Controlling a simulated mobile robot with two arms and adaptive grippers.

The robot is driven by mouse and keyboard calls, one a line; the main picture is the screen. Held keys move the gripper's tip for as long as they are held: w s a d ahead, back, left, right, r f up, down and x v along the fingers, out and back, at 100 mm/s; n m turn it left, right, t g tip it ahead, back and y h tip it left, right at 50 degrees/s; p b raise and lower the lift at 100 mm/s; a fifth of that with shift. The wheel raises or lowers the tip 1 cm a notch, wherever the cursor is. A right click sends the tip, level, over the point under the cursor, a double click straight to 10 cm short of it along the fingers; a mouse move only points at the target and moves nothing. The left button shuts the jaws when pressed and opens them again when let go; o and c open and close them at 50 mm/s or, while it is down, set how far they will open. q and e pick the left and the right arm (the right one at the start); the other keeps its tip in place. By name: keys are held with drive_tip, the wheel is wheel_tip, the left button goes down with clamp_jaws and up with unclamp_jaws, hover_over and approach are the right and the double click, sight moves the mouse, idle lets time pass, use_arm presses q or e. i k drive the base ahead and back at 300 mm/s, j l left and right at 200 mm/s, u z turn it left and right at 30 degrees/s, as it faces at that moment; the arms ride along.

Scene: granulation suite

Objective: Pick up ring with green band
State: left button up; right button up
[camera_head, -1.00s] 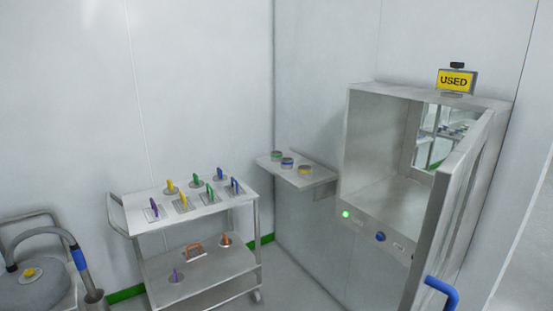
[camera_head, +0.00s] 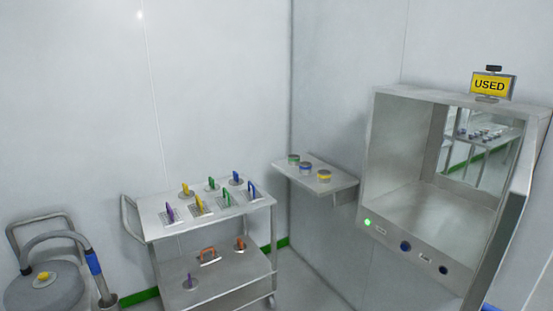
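The ring with the green band (camera_head: 294,159) stands on a small wall shelf (camera_head: 342,182) right of the corner. It is the farthest of three short, round, banded rings in a row. The ring with the blue band (camera_head: 305,168) is in the middle, and the ring with the yellow band (camera_head: 324,176) is nearest. The green-banded ring looks upright, and its lower edge is close to the blue one. Neither of my grippers is in view.
A two-tier steel cart (camera_head: 150,227) holds several coloured-handled plates. An open steel pass box (camera_head: 405,200) with a yellow USED sign (camera_head: 489,85) is right of the shelf, its door (camera_head: 512,215) open. A grey drum (camera_head: 40,293) with a hose stands at left.

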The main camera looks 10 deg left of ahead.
sight(293, 160)
drive_tip(key=i+j+u, duration=0.15)
drive_tip(key=i+j, duration=0.25)
drive_tip(key=i+j+u, duration=0.15)
drive_tip(key=i+j, duration=0.2)
drive_tip(key=i, duration=0.25)
